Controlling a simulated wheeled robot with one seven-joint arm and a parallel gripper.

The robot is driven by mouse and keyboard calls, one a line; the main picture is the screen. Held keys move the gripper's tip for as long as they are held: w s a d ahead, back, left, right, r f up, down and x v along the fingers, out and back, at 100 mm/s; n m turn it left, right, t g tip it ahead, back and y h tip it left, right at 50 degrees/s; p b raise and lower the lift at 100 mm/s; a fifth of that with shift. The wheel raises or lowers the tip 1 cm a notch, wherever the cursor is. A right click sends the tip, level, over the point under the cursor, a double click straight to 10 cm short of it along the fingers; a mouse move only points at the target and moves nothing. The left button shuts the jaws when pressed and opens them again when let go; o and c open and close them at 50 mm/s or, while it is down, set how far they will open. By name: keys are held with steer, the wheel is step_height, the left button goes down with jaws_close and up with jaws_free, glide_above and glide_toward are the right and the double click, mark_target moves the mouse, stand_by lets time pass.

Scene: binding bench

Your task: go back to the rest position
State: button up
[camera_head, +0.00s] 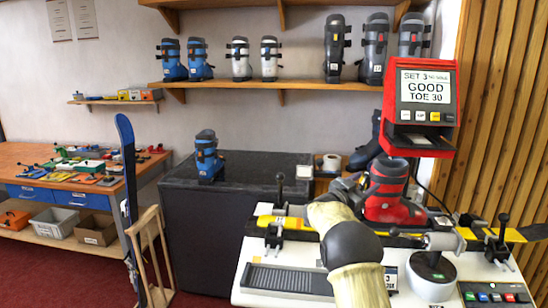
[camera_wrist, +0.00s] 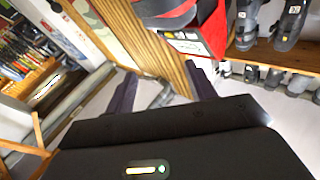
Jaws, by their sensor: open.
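My gripper (camera_wrist: 163,90) shows in the wrist view with its two dark fingers apart and nothing between them. In the head view my arm reaches up from the bottom over the white bench machine (camera_head: 285,279), and the fingers are hard to make out beside the red boot. The red and dark boot (camera_head: 388,190) stands on a yellow and black ski (camera_head: 272,221) that lies across the machine. My arm hides part of the ski. The red display unit (camera_head: 422,105) above reads "SET 3", "GOOD", "TOE 30"; its red body also shows in the wrist view (camera_wrist: 213,30).
A black cabinet (camera_head: 235,245) with a blue boot (camera_head: 208,155) stands left of the machine. A ski (camera_head: 129,190) leans upright in a wooden rack (camera_head: 150,255). Boots line the wall shelf (camera_head: 225,85). A workbench (camera_head: 60,180) is at far left; wooden slats (camera_head: 508,110) close the right side.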

steer(key=s+a+f+n+t+y+p, duration=0.1)
steer(key=s+a+f+n+y+p, duration=0.25)
steer(key=s+a+n+y, duration=1)
steer(key=s+f+g+y+p, duration=0.1)
steer(key=s+f+g, duration=0.1)
steer(key=s, duration=0.8)
steer(key=s+f+g+y+p, duration=0.1)
steer(key=s+f+g, duration=0.2)
steer(key=s, duration=0.7)
steer(key=s+f+g+y+p, duration=0.1)
steer(key=s+g, duration=0.3)
steer(key=s, duration=0.7)
steer(key=shift+d+f+g, duration=0.25)
steer(key=shift+f+g, duration=0.05)
steer(key=shift+f, duration=0.55)
